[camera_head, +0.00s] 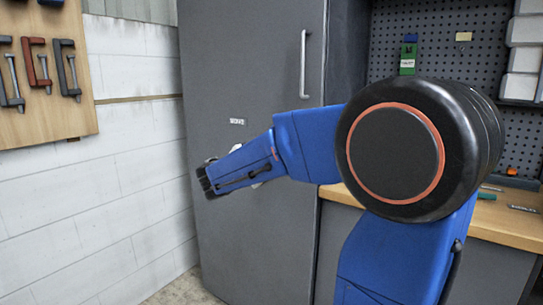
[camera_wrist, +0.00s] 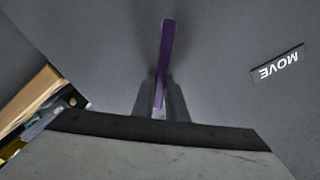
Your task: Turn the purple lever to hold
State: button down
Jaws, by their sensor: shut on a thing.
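The purple lever (camera_wrist: 166,55) shows in the wrist view as a narrow bar against a dark grey panel. It points toward the top of the picture, and its lower end sits between the fingers of my gripper (camera_wrist: 160,100). The gripper is shut on the lever. In the head view my gripper (camera_head: 206,181) is in front of the tall grey cabinet door (camera_head: 250,70), and the lever is hidden there. A "MOVE" label (camera_wrist: 278,65) is upside down to the right of the lever in the wrist view. No hold label can be made out.
A small label (camera_head: 237,121) is on the cabinet door above my gripper in the head view. A vertical handle (camera_head: 303,62) is at the door's right. A board with clamps (camera_head: 45,75) hangs on the left wall. A wooden workbench (camera_head: 505,218) stands at the right.

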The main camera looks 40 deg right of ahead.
jog(key=shift+f, duration=0.1)
jog(key=c, duration=1.8)
grip_release()
jog(key=shift+o, duration=0.2)
jog(key=v, duration=1.7)
jog(key=shift+a, duration=0.15)
jog(key=shift+s, duration=0.1)
